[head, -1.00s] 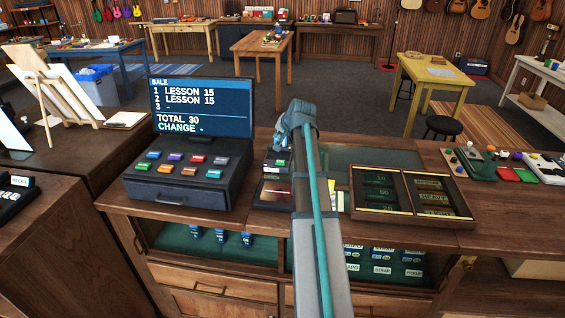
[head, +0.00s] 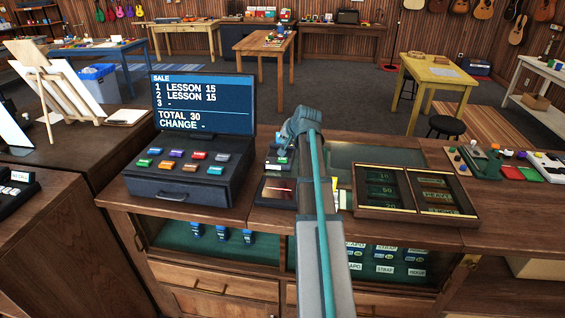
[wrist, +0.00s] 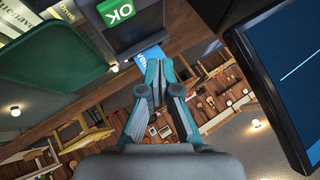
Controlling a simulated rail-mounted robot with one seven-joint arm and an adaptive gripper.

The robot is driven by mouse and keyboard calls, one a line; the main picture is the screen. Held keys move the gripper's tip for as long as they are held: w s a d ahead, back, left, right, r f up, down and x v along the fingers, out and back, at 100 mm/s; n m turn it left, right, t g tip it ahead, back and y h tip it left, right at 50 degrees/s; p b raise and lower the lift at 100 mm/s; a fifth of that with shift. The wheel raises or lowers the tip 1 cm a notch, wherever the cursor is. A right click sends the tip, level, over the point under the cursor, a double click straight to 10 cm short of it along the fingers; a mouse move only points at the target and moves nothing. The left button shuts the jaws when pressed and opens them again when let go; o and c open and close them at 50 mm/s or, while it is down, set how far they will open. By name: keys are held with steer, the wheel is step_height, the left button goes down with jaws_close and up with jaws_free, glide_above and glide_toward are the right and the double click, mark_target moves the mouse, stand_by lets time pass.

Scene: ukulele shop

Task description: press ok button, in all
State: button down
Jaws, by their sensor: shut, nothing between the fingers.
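A green OK button (wrist: 121,12) shows at the top of the wrist view on a dark card terminal (wrist: 150,30). My gripper (wrist: 163,66) points up toward the terminal, its fingertips together and empty, below and right of the button and apart from it. A blue card (wrist: 150,56) with partly hidden lettering sticks out of the terminal close to the fingertips. In the head view the terminal (head: 274,164) stands on the counter just left of my arm, which hides part of it.
The till (head: 190,185) with colored keys and a screen (head: 203,104) reading total 30 stands left of the terminal. A dark pad (head: 275,191) lies in front of the terminal. A wooden cash tray (head: 358,190) is right of my arm.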

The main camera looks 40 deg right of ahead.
mark_target(283, 159)
steer(key=shift+f+b, duration=1.2)
steer(key=shift+f, duration=1.55)
steer(key=shift+f, duration=0.1)
steer(key=shift+f, duration=0.3)
steer(key=shift+f+b, duration=0.45)
steer(key=shift+f, duration=0.05)
steer(key=shift+r, duration=0.1)
steer(key=shift+r+p, duration=0.5)
steer(key=shift+r, duration=0.3)
steer(key=shift+r+p, duration=1.35)
steer(key=shift+r, duration=1.15)
